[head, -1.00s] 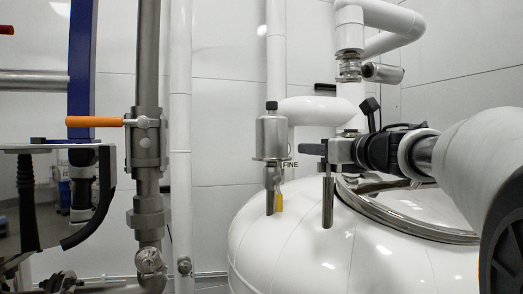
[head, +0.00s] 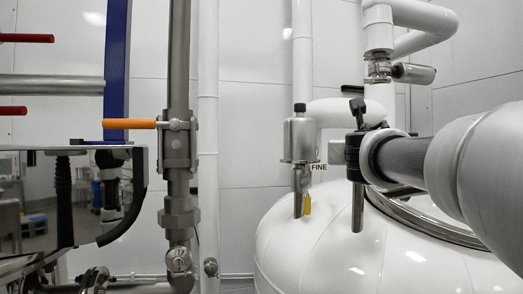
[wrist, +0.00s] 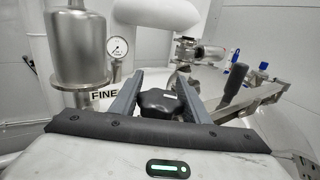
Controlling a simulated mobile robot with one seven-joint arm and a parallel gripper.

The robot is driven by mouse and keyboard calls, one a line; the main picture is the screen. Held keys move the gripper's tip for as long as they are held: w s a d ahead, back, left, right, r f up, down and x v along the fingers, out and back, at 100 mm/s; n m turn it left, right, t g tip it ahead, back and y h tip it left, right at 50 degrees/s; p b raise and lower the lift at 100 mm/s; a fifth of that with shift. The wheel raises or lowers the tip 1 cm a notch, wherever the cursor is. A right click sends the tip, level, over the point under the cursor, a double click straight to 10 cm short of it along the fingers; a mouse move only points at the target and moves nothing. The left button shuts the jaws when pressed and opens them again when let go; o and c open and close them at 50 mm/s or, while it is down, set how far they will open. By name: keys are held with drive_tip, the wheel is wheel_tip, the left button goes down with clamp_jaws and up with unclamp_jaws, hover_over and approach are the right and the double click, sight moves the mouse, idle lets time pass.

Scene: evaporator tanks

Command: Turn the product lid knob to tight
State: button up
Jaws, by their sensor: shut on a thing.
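In the wrist view a black rounded knob (wrist: 160,103) sits between the two grey fingers of my gripper (wrist: 159,77), which is shut on it. The knob's lower part is hidden behind the gripper's dark front edge. The lid's steel rim (head: 425,224) shows below my arm. I cannot read any tight marking.
The white tank (head: 330,255) fills the lower right. A steel canister (head: 300,140) and a FINE label stand left of my gripper; a pressure gauge (wrist: 117,47) is beside it. A black-handled lever (wrist: 237,84) is close on the right. An orange-handled valve (head: 130,124) is further left.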

drive_tip(key=m+g+h, duration=0.2)
drive_tip(key=h, duration=0.1)
drive_tip(key=s+d+m+g+h, duration=0.1)
drive_tip(key=m+g+h, duration=0.2)
drive_tip(key=d+m+g+h, duration=0.1)
drive_tip(key=m+g+h, duration=0.2)
drive_tip(key=shift+s+h+p, duration=0.2)
drive_tip(key=shift+h+p, duration=0.1)
drive_tip(key=shift+p, duration=0.05)
drive_tip(key=m+g, duration=0.1)
drive_tip(key=g, duration=0.1)
drive_tip(key=s+m+g+h, duration=0.1)
drive_tip(key=m+g, duration=0.1)
drive_tip(key=m+g+h, duration=0.1)
drive_tip(key=g, duration=0.1)
drive_tip(key=shift+s+d+m+g, duration=0.15)
drive_tip(key=shift+s+m+g, duration=0.15)
drive_tip(key=shift+g, duration=0.1)
drive_tip(key=shift+s+m+g, duration=0.25)
drive_tip(key=shift+m+g, duration=0.4)
drive_tip(key=shift+g, duration=0.35)
drive_tip(key=shift+s+m+g, duration=0.2)
drive_tip(key=shift+m+g, duration=0.5)
drive_tip(key=shift+g, duration=0.3)
drive_tip(key=shift+s+m+g, duration=0.25)
drive_tip(key=shift+m+g, duration=0.4)
drive_tip(key=shift+g, duration=0.35)
drive_tip(key=shift+s+m+g+y, duration=0.15)
drive_tip(key=shift+m+g+y, duration=0.2)
drive_tip(key=shift+g, duration=0.35)
